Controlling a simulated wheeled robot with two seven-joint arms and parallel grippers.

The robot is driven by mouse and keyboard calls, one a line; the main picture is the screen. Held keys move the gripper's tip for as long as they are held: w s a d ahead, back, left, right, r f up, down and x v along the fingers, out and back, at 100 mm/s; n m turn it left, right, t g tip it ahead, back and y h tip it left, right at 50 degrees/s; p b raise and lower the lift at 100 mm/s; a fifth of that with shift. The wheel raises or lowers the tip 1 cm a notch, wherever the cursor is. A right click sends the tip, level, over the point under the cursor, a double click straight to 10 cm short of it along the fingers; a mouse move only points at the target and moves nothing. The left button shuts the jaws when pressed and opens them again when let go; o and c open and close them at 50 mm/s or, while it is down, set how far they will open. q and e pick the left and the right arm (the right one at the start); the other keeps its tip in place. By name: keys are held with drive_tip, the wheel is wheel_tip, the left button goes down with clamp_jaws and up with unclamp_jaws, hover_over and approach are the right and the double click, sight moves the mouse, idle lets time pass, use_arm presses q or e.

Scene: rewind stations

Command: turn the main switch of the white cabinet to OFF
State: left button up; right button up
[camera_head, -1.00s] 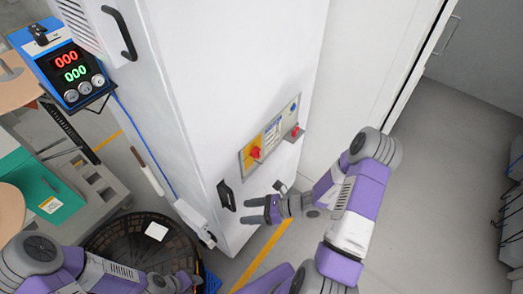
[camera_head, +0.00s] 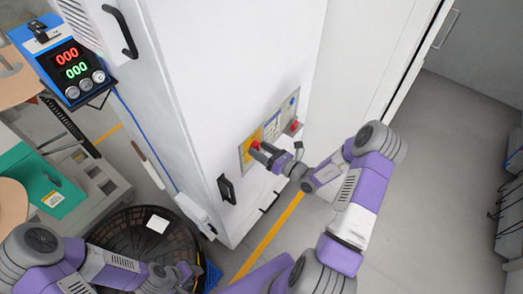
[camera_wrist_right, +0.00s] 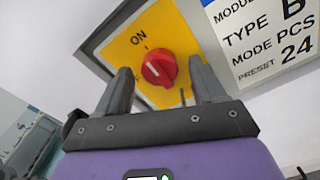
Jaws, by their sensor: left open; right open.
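The white cabinet (camera_head: 215,90) stands in the middle of the head view. Contact cannot be told. My left gripper (camera_head: 186,277) is low at the bottom left, empty.
A label plate (camera_wrist_right: 265,40) adjoins the yellow plate, and a second red control (camera_head: 295,126) sits at the panel's right end. A black handle (camera_head: 226,189) is below left. A dark round basket (camera_head: 110,240) and a blue counter box (camera_head: 62,70) stand left.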

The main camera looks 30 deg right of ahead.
drive_tip(key=c, duration=1.1)
drive_tip(key=shift+o, duration=0.2)
